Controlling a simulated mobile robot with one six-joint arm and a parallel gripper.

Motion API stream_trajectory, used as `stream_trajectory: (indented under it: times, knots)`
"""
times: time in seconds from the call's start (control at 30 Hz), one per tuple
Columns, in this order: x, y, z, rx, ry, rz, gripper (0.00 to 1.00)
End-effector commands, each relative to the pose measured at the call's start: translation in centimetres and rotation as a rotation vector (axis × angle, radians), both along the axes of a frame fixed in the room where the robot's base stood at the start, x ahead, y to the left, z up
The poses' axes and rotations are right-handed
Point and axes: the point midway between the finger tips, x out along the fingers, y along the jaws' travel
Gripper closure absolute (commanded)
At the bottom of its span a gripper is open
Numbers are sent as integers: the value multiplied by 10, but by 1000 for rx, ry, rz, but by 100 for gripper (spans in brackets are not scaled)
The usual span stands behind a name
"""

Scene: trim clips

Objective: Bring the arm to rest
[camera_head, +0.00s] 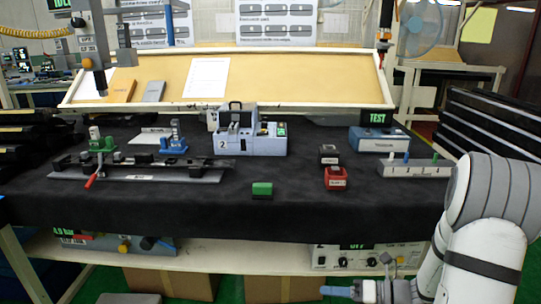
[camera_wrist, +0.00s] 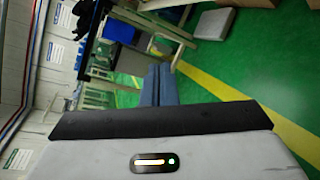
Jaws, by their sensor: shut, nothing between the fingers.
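My arm comes in from the right side of the head view, with a grey and white link in front of the table's right end. My gripper (camera_head: 326,290) is low at the bottom edge, below and in front of the table top, with its blue fingers pointing left. In the wrist view my gripper (camera_wrist: 158,70) shows two blue fingers side by side, shut, with nothing held. Part of the wrist is cut off by the bottom of the head view.
The black-covered table (camera_head: 300,215) holds a long rail fixture (camera_head: 150,175), a grey machine (camera_head: 240,142), a green block (camera_head: 262,189), a red block (camera_head: 336,180) and a test box (camera_head: 378,139). Below is a shelf (camera_head: 225,258) with boxes. Green floor (camera_wrist: 225,70) lies beyond the fingers.

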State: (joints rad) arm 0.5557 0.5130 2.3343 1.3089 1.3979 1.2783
Motion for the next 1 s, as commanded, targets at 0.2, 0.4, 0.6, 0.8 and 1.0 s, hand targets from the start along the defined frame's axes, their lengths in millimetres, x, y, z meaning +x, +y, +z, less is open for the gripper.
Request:
stream_trajectory:
  times: [0.2, 0.4, 0.6, 0.8, 1.0]
  knots:
    - [-60, 46, 85, -389, -427, 525, 100]
    - [-108, 52, 141, -684, -854, 1037, 100]
    - [-135, 37, 200, -921, -1280, 1580, 100]
    - [-142, 19, 253, -1069, -1594, 2058, 100]
    - [-143, 10, 276, -1119, -1711, 2289, 100]
